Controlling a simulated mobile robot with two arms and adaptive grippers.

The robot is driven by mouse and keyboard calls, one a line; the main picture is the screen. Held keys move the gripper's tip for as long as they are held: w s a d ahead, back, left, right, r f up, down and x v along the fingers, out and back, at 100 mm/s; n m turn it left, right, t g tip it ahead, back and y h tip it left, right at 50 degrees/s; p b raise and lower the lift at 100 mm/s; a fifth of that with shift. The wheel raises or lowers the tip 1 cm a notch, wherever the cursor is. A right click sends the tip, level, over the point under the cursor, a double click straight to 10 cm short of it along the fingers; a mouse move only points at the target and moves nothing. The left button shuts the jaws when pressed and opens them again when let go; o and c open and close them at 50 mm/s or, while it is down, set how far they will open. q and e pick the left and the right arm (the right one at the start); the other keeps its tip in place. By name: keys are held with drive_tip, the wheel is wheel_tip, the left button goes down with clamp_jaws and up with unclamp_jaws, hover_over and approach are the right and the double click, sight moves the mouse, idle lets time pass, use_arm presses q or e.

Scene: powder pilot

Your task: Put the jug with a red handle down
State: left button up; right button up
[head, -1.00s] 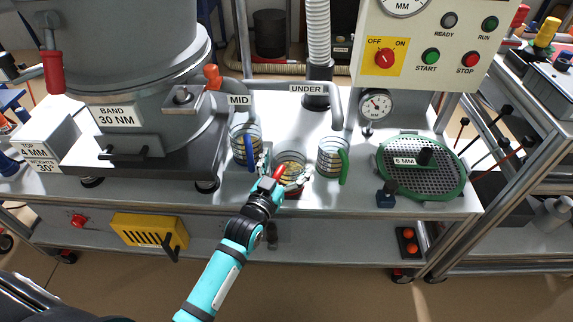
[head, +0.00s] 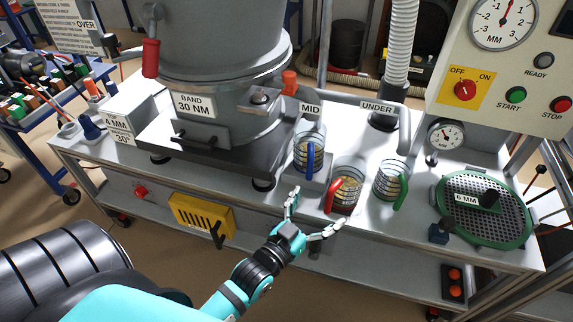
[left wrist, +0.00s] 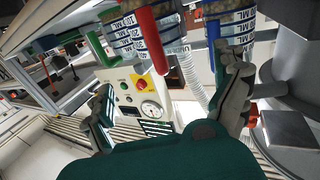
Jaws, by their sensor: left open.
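The jug with a red handle (head: 349,172) stands upright on the grey bench top, near its front edge. Its handle faces me, and the jug holds some yellowish contents. In the left wrist view, the open fingers (left wrist: 168,92) leave a gap below the red handle. My right gripper is not in view.
A blue-handled jug (head: 308,140) stands left of it under the MID spout, a green-handled jug (head: 391,181) close on its right. A green-rimmed sieve (head: 486,210) lies farther right. The heavy grey machine (head: 215,45) fills the back left. The floor in front is clear.

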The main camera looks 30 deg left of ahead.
use_arm(q)
drive_tip(key=s+f+g, duration=0.4)
drive_tip(key=f+g, duration=0.1)
drive_tip(key=f, duration=0.7)
drive_tip(key=s+f+g, duration=0.4)
drive_tip(key=f, duration=0.8)
drive_tip(key=s+a+f+m+g+y, duration=0.1)
drive_tip(key=s+f+g, duration=0.5)
drive_tip(key=s+f, duration=0.6)
drive_tip(key=shift+s+a+f+g+y, duration=0.2)
drive_tip(key=shift+s+a+g+y, duration=0.15)
drive_tip(key=shift+s, duration=0.85)
drive_tip(key=shift+d, duration=0.1)
drive_tip(key=s+a+r+g+p, duration=0.1)
drive_tip(key=s+a+r+p, duration=0.1)
drive_tip(key=s+p, duration=1.3)
drive_tip(key=shift+s+a+p, duration=0.25)
drive_tip(key=shift+a+p, duration=0.1)
drive_tip(key=shift+a, duration=0.05)
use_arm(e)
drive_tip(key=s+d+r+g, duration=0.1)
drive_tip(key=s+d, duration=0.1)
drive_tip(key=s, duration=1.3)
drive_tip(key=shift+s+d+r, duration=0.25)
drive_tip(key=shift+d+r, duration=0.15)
